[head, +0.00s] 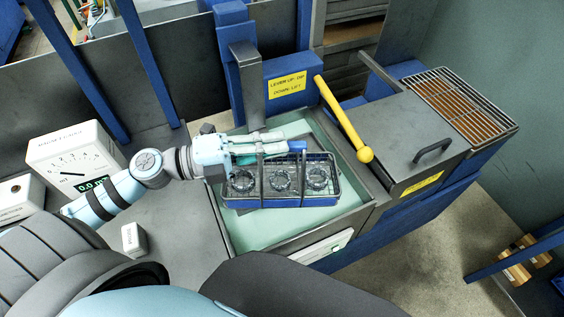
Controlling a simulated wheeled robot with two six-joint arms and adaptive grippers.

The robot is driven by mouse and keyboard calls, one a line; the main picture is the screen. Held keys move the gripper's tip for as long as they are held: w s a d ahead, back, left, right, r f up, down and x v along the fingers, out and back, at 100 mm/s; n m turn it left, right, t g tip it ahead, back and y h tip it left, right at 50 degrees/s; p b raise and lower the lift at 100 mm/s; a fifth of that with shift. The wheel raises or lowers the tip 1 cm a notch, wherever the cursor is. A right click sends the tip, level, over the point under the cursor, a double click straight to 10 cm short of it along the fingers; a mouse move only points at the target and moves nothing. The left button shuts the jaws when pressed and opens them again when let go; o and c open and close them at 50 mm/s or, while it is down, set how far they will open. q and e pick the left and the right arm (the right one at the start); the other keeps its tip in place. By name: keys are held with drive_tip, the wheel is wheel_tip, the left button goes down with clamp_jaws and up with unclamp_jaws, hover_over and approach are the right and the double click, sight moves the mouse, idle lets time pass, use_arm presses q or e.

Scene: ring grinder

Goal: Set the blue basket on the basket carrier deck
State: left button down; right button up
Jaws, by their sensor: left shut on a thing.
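The blue basket (282,202) is a wire basket with a blue rim and raised handle, with several metal rings inside. It is over the pale green tank (245,236), slightly tilted in the picture. My left gripper (290,148) reaches in from the left and is shut on the basket's handle at the top. I cannot tell whether the basket rests on anything. A grey upright (247,85) stands at the tank's back edge. My right gripper is not in view.
A yellow lever (340,118) slants along the tank's right side. A grey lid with a handle (433,151) and a wire rack (458,103) lie further right. A dial box (75,160) and a small white block (133,239) are on the left bench.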

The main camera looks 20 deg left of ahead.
use_arm(q)
wheel_tip(320, 180, up, 3)
drive_tip(key=w+t+y+p, duration=0.1)
drive_tip(key=w+p, duration=0.1)
wheel_tip(320, 180, up, 8)
drive_tip(key=n+t+y+p, duration=0.2)
drive_tip(key=n+t+y, duration=0.1)
drive_tip(key=n+y, duration=0.1)
hover_over(281, 167)
drive_tip(key=w+a, duration=0.4)
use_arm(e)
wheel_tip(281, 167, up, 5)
use_arm(q)
wheel_tip(281, 167, down, 20)
drive_tip(key=b, duration=0.5)
drive_tip(key=shift+s+t, duration=0.2)
drive_tip(key=shift+t, duration=0.1)
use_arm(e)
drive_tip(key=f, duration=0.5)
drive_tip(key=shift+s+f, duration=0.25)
use_arm(q)
drive_tip(key=c, duration=1.6)
unclamp_jaws()
